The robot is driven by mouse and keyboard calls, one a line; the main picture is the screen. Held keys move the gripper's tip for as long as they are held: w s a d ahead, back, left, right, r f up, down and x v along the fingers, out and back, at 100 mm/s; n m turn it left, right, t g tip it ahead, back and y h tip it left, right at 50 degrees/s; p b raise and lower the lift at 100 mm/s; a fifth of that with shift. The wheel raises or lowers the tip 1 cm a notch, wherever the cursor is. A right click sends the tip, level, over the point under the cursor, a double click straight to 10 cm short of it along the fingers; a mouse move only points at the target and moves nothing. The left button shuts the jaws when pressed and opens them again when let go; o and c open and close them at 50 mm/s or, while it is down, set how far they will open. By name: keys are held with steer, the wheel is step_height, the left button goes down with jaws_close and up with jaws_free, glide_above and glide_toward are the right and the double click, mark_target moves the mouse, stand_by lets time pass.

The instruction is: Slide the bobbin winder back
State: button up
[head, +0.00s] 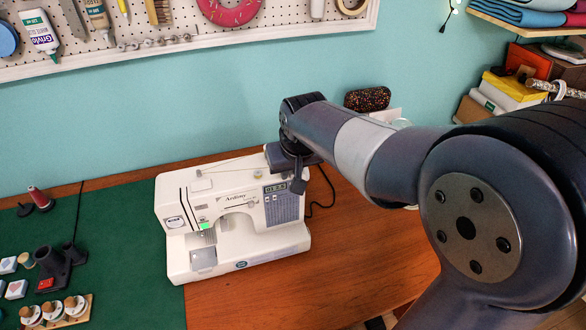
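A white sewing machine (215,212) stands on the wooden table in the head view, partly over the edge of the green mat. My arm reaches in from the right, and my gripper (297,184) is at the machine's upper right end, right at the top and side of its housing. The bobbin winder cannot be made out; that top right corner is covered by my gripper and wrist. I cannot tell whether the fingers touch the machine or are open or shut.
A green mat (118,240) holds a red thread spool (40,197), a dark stand (62,262) and a wooden rack of spools at the left. A black cable runs behind the machine. A dark speckled case (367,99) lies behind my arm. The table front right is clear.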

steer(key=o, duration=0.3)
steer(key=v, duration=1)
steer(key=shift+r, duration=0.4)
steer(key=shift+s+f, duration=0.1)
steer(key=shift+f, duration=0.05)
steer(key=x, duration=1)
steer(key=shift+w+d+f, duration=0.15)
steer(key=shift+w+f, duration=0.05)
steer(key=shift+f, duration=0.15)
steer(key=shift+s+d+r, duration=0.25)
steer(key=shift+d+r, duration=0.4)
steer(key=shift+r, duration=0.3)
